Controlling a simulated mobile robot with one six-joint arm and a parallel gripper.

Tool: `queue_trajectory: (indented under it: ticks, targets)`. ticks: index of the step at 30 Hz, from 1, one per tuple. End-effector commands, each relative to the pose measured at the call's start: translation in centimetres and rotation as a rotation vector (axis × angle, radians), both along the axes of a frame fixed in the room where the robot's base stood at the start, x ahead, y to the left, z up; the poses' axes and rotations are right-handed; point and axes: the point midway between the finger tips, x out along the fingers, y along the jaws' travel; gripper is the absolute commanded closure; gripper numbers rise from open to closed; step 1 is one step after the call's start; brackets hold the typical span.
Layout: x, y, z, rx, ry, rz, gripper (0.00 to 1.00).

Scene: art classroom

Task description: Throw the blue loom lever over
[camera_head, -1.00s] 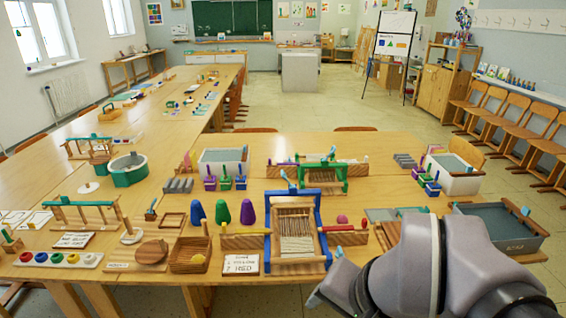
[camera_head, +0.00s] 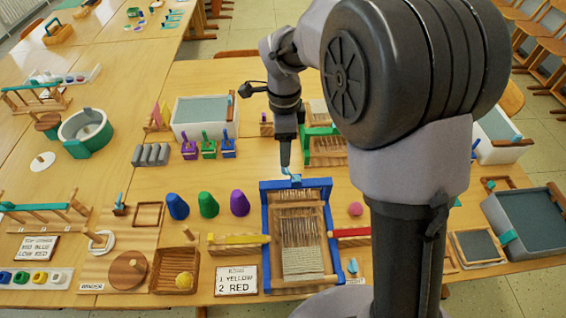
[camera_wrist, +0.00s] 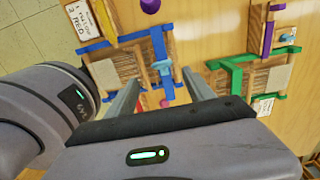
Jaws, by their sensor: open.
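The blue loom (camera_head: 328,230) stands on the near table, its frame blue and its warp threads pale. Its small light-blue lever (camera_head: 292,178) sits at the middle of the far bar, tilted toward the upper left. My gripper (camera_head: 285,168) points down just above and beside the lever. In the wrist view the blue loom (camera_wrist: 95,46) lies at the upper left, and my gripper (camera_wrist: 162,92) has its two fingers wide apart. The lever (camera_wrist: 163,70) shows between and beyond the fingers; I cannot tell whether either finger touches it.
A green loom (camera_head: 325,131) stands just behind, partly hidden by my arm. A yellow shuttle (camera_head: 238,239) and a red shuttle (camera_head: 352,232) flank the blue loom. Blue, green and purple cones (camera_head: 208,205) stand left. A card (camera_head: 236,281) lies at the front left.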

Motion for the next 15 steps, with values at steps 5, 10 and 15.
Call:
queue_trajectory:
  ticks: [5, 10, 15]
  targets:
    - [-0.1, 0.0, -6.2, -0.001, 0.004, 0.001, 0.38]
    - [-0.1, 0.0, -10.1, 0.0, 0.003, 0.001, 0.38]
    - [0.0, 0.0, -11.9, 0.001, 0.0, 0.001, 0.38]
